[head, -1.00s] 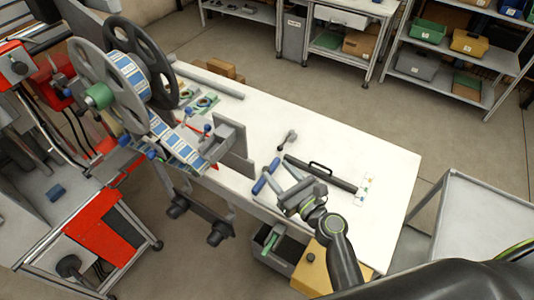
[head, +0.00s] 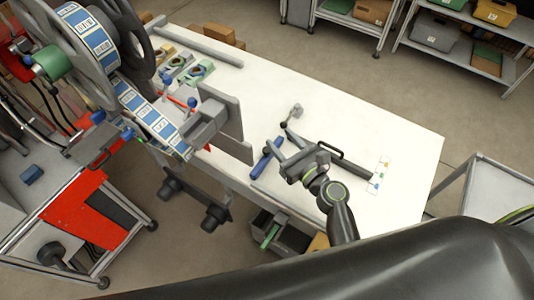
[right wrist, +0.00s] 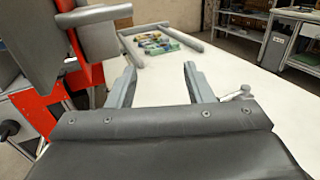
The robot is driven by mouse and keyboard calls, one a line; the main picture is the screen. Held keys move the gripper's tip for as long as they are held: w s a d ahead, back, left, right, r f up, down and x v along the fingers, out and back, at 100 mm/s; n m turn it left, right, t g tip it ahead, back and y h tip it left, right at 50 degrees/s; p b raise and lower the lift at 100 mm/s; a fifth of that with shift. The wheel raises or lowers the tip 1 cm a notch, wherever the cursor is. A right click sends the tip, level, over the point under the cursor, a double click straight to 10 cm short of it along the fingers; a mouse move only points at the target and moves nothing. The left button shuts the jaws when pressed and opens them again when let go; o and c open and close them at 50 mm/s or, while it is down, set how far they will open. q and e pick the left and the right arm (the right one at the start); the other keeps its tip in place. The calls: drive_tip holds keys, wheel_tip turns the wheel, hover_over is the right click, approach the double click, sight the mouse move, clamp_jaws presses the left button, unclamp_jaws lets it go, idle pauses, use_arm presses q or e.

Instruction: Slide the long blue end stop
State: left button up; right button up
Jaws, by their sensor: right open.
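A long blue bar (head: 266,158), which looks like the end stop, lies slantwise near the front edge of the white table (head: 380,135) in the head view. My right gripper (head: 277,158) is low over the table, just right of the bar, with its fingers pointing toward it. Its fingers stand apart with nothing gripped between them. In the right wrist view the open fingers (right wrist: 158,85) show over the white tabletop; the blue bar cannot be made out there. Whether the fingers touch the bar cannot be told. My left gripper is not in view.
A grey bracket (head: 222,122) stands left of the bar. A small grey lever piece (head: 295,111) and a black-handled bar (head: 345,160) lie beyond and right of the gripper. The reel (head: 97,42) and tape stand at left. The table's far right is mostly clear.

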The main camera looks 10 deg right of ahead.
drive_tip(key=b, duration=1.2)
approach(267, 149)
drive_tip(key=shift+x, duration=1.2)
drive_tip(key=shift+p+x, duration=0.5)
drive_tip(key=shift+x, duration=3.25)
drive_tip(key=shift+f, duration=0.15)
drive_tip(key=shift+s, duration=0.1)
clamp_jaws()
